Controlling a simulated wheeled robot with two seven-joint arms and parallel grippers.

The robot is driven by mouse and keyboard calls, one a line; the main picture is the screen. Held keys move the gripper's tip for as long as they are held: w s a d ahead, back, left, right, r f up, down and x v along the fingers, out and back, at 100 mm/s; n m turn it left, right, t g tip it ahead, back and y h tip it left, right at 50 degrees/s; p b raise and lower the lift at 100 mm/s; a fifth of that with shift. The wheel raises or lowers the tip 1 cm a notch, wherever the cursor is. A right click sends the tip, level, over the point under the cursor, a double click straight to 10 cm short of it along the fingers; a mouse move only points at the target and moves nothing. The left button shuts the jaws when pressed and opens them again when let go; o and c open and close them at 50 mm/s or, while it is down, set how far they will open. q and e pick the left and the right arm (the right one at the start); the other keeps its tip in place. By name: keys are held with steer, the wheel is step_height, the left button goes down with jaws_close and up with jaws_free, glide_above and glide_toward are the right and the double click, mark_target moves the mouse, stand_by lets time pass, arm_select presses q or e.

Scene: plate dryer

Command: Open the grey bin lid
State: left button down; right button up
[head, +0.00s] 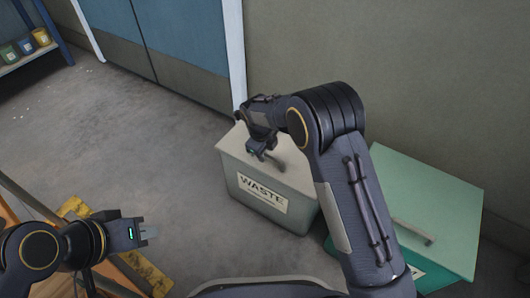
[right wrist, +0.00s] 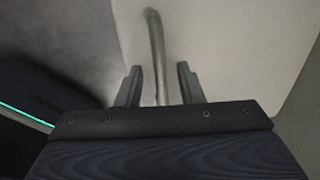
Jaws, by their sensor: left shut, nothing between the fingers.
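The grey waste bin (head: 235,182) stands on the floor in the middle of the head view, with a "WASTE" label on its front. Its pale lid (head: 233,140) is closed. A thin bar handle (right wrist: 155,45) on the lid shows in the right wrist view. My right gripper (head: 266,158) is over the lid at the handle. In the right wrist view its fingers (right wrist: 160,86) are apart, with the handle between them and a gap on both sides. My left gripper (head: 148,232) is shut and empty at the lower left, well away from the bin.
A green bin (head: 440,195) with its own handle stands right of the grey bin, partly behind my right arm. A wall is close behind both bins. Blue doors (head: 180,45) and a shelf with pots (head: 25,55) are further back. Open floor lies left of the grey bin.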

jaws_close()
steer(key=shift+r, duration=0.15)
